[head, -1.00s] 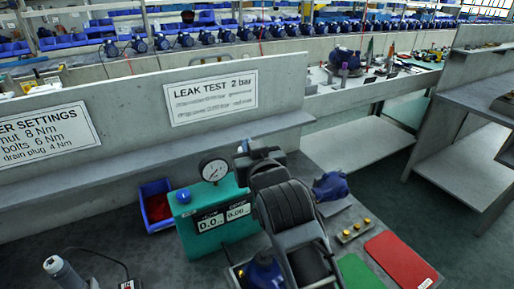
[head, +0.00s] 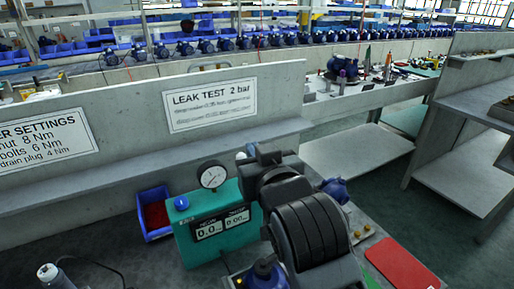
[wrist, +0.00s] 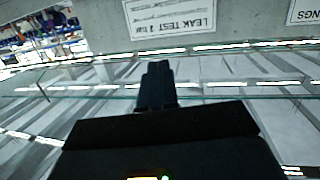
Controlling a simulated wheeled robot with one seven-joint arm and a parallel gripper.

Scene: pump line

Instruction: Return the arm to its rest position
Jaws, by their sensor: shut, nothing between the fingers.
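My arm reaches up from the bottom of the head view, its black ribbed links covering part of the bench. My gripper shows in the wrist view (wrist: 157,85), its dark fingers together with nothing between them. It is raised in front of the wall with the leak test sign, which appears upside down in that view. In the head view the fingers cannot be made out clearly behind the arm links.
The teal leak tester (head: 206,225) with its gauge (head: 213,175) stands just left of my arm. A blue bin (head: 155,214) is farther left. A blue pump (head: 263,277), a red mat (head: 402,264) and a dark blue part (head: 336,189) lie close around the arm. The leak test sign (head: 211,97) is behind.

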